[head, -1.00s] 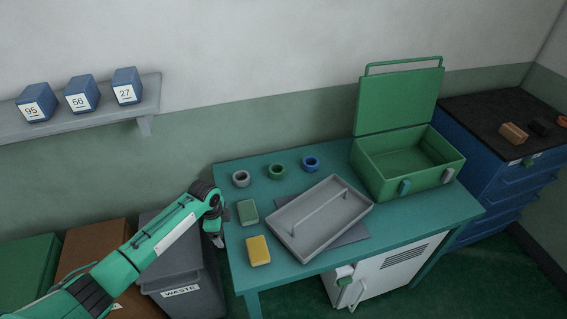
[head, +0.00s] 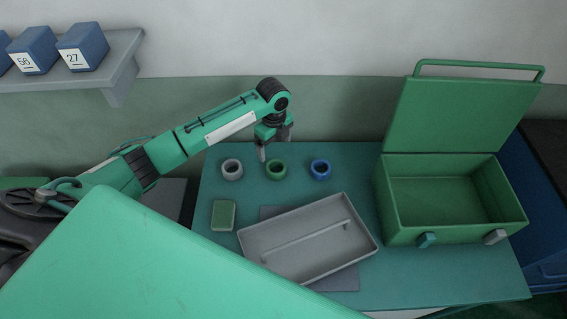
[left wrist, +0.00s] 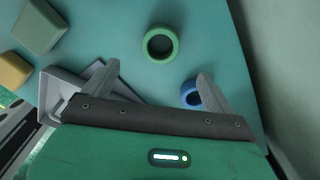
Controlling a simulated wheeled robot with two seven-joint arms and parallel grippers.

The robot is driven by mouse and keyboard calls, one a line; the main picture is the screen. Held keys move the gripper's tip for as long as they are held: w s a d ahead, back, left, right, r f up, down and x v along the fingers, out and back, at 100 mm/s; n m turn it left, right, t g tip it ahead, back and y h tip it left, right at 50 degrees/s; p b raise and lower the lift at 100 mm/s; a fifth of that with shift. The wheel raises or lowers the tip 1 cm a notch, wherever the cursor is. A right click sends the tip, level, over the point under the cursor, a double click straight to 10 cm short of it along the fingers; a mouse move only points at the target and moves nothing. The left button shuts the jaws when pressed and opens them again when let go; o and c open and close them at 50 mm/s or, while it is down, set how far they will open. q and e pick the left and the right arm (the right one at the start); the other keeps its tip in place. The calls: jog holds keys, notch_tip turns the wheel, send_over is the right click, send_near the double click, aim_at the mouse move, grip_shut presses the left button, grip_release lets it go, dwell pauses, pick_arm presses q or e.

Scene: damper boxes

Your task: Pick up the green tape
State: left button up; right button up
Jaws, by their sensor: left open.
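The green tape (head: 276,176) is a ring lying flat on the teal table, between a grey tape (head: 232,175) and a blue tape (head: 320,176). My left gripper (head: 275,150) is open and points down, above and just behind the green tape in the head view. In the left wrist view the green tape (left wrist: 174,53) lies beyond the gap between the two open fingers (left wrist: 157,76), with nothing held. The blue tape (left wrist: 190,93) is partly hidden by one finger there. My right gripper is not in view.
A grey tray (head: 258,243) with a handle bar sits in front of the tapes, and a green block (head: 223,215) is at its left. An open green toolbox (head: 455,236) stands on the right. A large green part of mine hides the lower left.

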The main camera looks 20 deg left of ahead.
pick_arm(q)
send_near(276, 165)
jog(key=s+d, duration=0.1)
jog(key=s, duration=0.1)
notch_tip(276, 165, down, 3)
jog(key=shift+r+p, duration=0.1)
jog(key=shift+p, duration=0.55)
jog(key=shift+d+f+p, duration=0.1)
jog(key=shift+f+p, duration=0.2)
notch_tip(276, 165, down, 3)
jog(key=shift+f+p, duration=0.2)
jog(key=shift+p, duration=0.4)
jog(key=shift+f, duration=0.45)
jog(key=shift+c, duration=1.1)
jog(key=c, duration=0.9)
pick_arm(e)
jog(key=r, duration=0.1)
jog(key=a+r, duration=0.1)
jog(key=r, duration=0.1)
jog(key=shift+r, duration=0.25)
